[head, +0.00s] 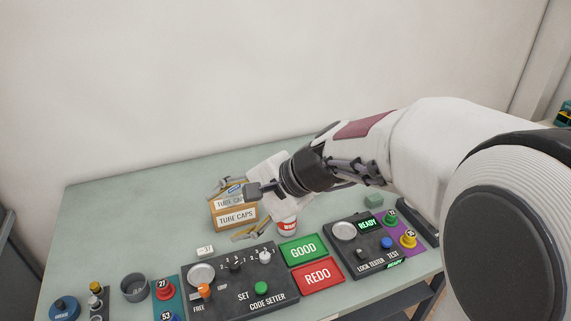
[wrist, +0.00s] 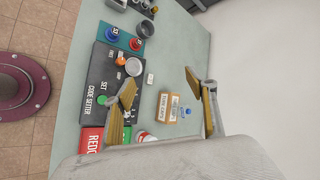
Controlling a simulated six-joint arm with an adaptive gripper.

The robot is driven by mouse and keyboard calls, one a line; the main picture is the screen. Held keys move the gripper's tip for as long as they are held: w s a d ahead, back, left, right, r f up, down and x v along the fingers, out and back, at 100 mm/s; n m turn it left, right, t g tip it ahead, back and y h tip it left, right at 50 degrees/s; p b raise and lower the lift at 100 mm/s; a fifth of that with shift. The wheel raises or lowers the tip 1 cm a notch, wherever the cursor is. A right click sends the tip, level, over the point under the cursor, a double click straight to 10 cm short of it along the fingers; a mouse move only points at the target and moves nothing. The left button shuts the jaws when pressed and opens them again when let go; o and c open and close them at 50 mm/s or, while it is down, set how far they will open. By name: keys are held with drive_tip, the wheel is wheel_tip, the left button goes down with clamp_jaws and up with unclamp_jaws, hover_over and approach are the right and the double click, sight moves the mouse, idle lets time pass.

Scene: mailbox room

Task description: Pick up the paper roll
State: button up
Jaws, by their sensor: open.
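My gripper (head: 239,208) is open, and its two tan-padded fingers stand wide apart at the left end of the arm. It also shows in the wrist view (wrist: 160,84), with nothing held between the fingers. In the wrist view, part of a white and red thing (wrist: 144,137) shows at the edge of my gripper body. I cannot tell for sure whether this is the paper roll.
A cardboard TUBE CAPS box (head: 236,218) stands behind the fingers. A dark CODE SETTER panel (head: 225,298), green GOOD pad (head: 303,250), red REDO pad (head: 318,275) and tester panel (head: 355,258) fill the front. The table's back left (head: 130,200) is clear.

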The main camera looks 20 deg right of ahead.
drive_tip(key=w+d+f+m+t, duration=0.2)
drive_tip(key=w+d+f+m, duration=0.15)
drive_tip(key=w, duration=0.35)
drive_tip(key=w+d+f+m+t, duration=0.2)
drive_tip(key=w+d+m, duration=0.3)
drive_tip(key=w, duration=0.1)
drive_tip(key=w+d+f+m+t, duration=0.1)
drive_tip(key=w+d+f+m, duration=0.1)
drive_tip(key=w+d+m, duration=0.4)
drive_tip(key=w+d+f+m+t+h, duration=0.1)
drive_tip(key=w+d+f+m+h, duration=0.1)
drive_tip(key=d+f, duration=0.4)
drive_tip(key=w+d+f+m+h, duration=0.1)
drive_tip(key=d+f+m+h, duration=0.2)
drive_tip(key=d+f+m, duration=0.2)
drive_tip(key=w+d+f+m+t+h, duration=0.1)
drive_tip(key=w+d+f+m+h, duration=0.1)
drive_tip(key=d+f, duration=0.5)
drive_tip(key=shift+w+d+f+m+t+h, duration=0.1)
drive_tip(key=shift+w+d+m+t+h, duration=0.1)
drive_tip(key=shift+d+m, duration=0.3)
drive_tip(key=shift+w+d+m+t+h, duration=0.1)
drive_tip(key=shift+w+d+m+h, duration=0.1)
drive_tip(key=shift+d, duration=0.5)
drive_tip(key=shift+x, duration=1.25)
drive_tip(key=shift+w+a, duration=0.1)
drive_tip(key=shift+x, duration=2.5)
